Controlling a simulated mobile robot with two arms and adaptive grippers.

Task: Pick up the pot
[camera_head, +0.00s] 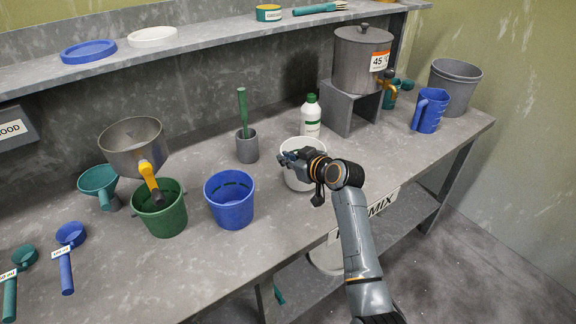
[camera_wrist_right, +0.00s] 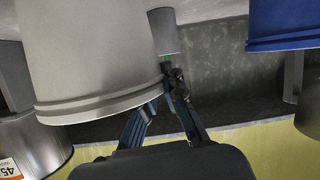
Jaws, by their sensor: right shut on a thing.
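My right gripper (camera_head: 290,158) is shut on the rim of a white pail (camera_head: 298,180) near the table's front edge. In the right wrist view the pail (camera_wrist_right: 90,60) fills the upper left, with the fingers (camera_wrist_right: 168,92) at its rim. I cannot tell whether the pail touches the table. A larger lidded steel pot with a tap and a 45 label (camera_head: 352,65) stands on a grey stand. My left gripper is not in view.
A blue pail (camera_head: 229,205) stands left of the white pail. Behind are a grey cup with a green rod (camera_head: 246,148) and a white bottle (camera_head: 310,118). A blue jug (camera_head: 430,110) and grey bin (camera_head: 455,85) stand at the right. A shelf (camera_head: 210,48) runs above.

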